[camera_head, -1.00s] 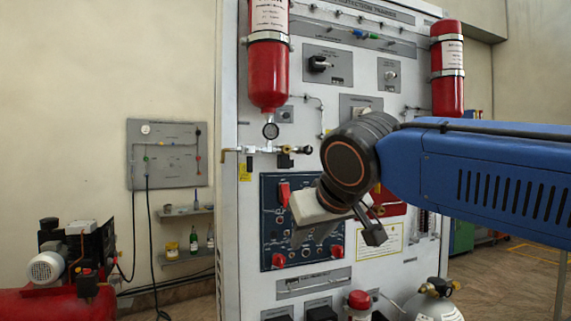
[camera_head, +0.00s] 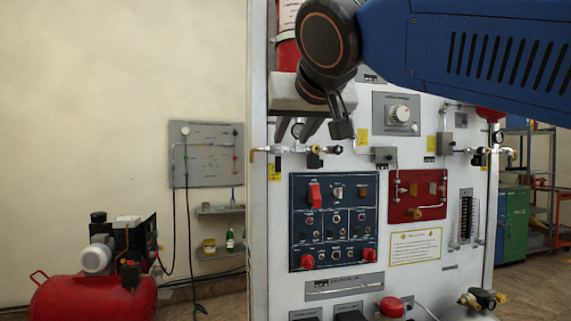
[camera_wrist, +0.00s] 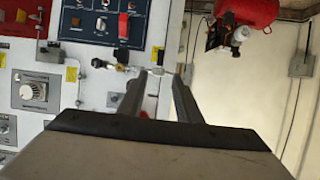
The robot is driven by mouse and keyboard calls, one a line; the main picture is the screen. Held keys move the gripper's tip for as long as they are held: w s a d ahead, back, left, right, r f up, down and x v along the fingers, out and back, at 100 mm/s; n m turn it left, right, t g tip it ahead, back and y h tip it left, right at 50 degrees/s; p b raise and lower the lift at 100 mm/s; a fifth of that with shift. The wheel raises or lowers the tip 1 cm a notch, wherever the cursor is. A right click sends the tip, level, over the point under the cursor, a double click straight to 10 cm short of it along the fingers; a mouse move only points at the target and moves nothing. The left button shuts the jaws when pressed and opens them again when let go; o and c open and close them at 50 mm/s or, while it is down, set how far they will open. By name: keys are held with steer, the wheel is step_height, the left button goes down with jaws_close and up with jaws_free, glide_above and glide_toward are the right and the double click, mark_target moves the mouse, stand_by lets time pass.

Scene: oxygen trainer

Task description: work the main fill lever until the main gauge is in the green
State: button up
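A small round gauge (camera_head: 297,130) sits on the pipe under the left red cylinder (camera_head: 288,55) in the head view. My gripper partly covers it, and its needle is unreadable. On the same pipe, to the right, is a valve with a black handle (camera_head: 314,158), also in the wrist view (camera_wrist: 121,58). No label tells me whether this is the main fill lever. My gripper (camera_head: 294,137) is open, its fingers pointing down in front of the pipe. In the wrist view, my gripper (camera_wrist: 160,76) has its two fingers apart with nothing held between them.
A similar valve (camera_head: 480,156) and gauge (camera_head: 497,136) are at the right of the board. A dark blue switch panel (camera_head: 334,234) lies below the left pipe. A red compressor (camera_head: 95,298) stands on the floor at left. The wall left of the board is mostly bare.

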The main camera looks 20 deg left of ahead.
mark_target(278, 162)
steer(key=x, duration=1.6)
steer(key=shift+w+f, duration=0.1)
steer(key=shift+f, duration=0.1)
steer(key=shift+c, duration=0.7)
jaws_close()
